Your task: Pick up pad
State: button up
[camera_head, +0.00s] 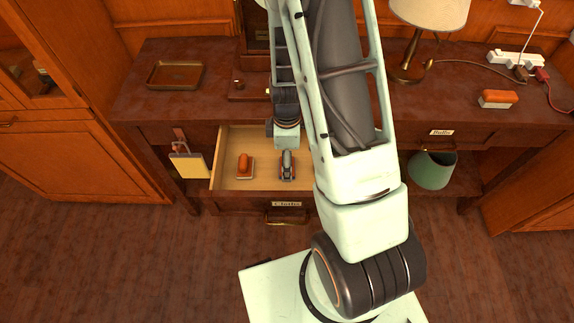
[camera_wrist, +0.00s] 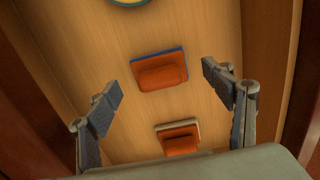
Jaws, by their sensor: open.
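My gripper (camera_head: 287,165) hangs over an open drawer, fingers pointing down. In the wrist view my gripper (camera_wrist: 160,84) is open and empty, its two fingers well apart. An orange pad with a blue-edged base (camera_wrist: 160,71) lies on the drawer floor between and beyond the fingertips. A second orange pad with a whitish base (camera_wrist: 178,138) lies nearer the palm side, its lower part close to the gripper body. In the head view one orange pad (camera_head: 244,163) shows left of my gripper; the other is mostly hidden. I cannot tell which pad is meant.
The wooden drawer (camera_head: 226,150) has side walls around the pads. A round green-rimmed thing (camera_wrist: 130,2) is cut off at the wrist view's top. The desk (camera_head: 215,103) holds a brass tray (camera_head: 175,75), a lamp (camera_head: 408,68), another orange pad (camera_head: 498,98) and a power strip (camera_head: 514,59).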

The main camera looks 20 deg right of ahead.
jog(key=shift+f, duration=0.9)
jog(key=shift+s, duration=0.1)
jog(key=c, duration=1.4)
